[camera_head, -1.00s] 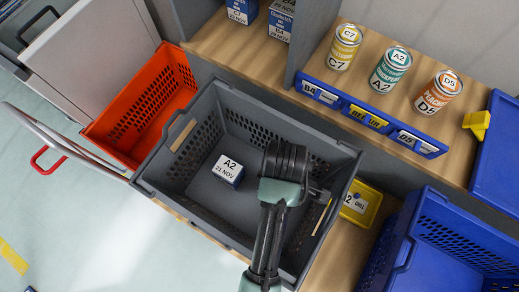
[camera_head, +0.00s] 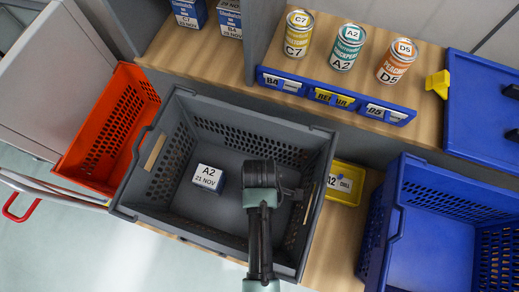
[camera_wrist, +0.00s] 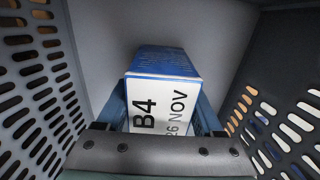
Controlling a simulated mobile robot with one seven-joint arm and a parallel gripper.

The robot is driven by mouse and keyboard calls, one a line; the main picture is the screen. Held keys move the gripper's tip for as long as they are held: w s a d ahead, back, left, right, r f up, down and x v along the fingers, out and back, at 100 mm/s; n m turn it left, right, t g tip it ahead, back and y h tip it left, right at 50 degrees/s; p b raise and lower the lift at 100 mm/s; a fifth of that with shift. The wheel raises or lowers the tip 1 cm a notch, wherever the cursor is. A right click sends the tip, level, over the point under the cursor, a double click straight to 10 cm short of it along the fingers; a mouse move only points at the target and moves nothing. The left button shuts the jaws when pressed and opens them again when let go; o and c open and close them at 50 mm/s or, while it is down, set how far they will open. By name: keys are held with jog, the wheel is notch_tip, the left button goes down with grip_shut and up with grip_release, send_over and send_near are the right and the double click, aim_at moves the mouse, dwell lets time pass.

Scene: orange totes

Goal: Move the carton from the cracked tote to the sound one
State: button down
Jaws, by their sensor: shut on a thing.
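A grey tote (camera_head: 152,222) stands in the middle of the head view. My gripper reaches down into its right part, and my wrist hides the fingers there. In the wrist view my gripper (camera_wrist: 160,108) is shut on a blue and white carton (camera_wrist: 165,92) marked B4, 26 NOV, between perforated walls. Another carton (camera_head: 208,179), marked A2, 21 NOV, sits on the tote floor left of my gripper. An orange tote (camera_head: 120,92) is at the left and a blue tote (camera_head: 392,215) at the right. No crack is clear on any tote.
A yellow bin (camera_head: 343,196) sits between the grey and blue totes. Three cans, C7 (camera_head: 297,36), A2 (camera_head: 346,48) and D5 (camera_head: 396,62), stand on a shelf behind a blue label strip (camera_head: 330,99). The blue tote's visible inside looks empty.

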grip_release()
jog(key=shift+f, duration=0.1)
notch_tip(320, 180, up, 12)
jog(key=shift+r+p, duration=0.15)
jog(key=shift+p, duration=0.45)
dwell(0.4)
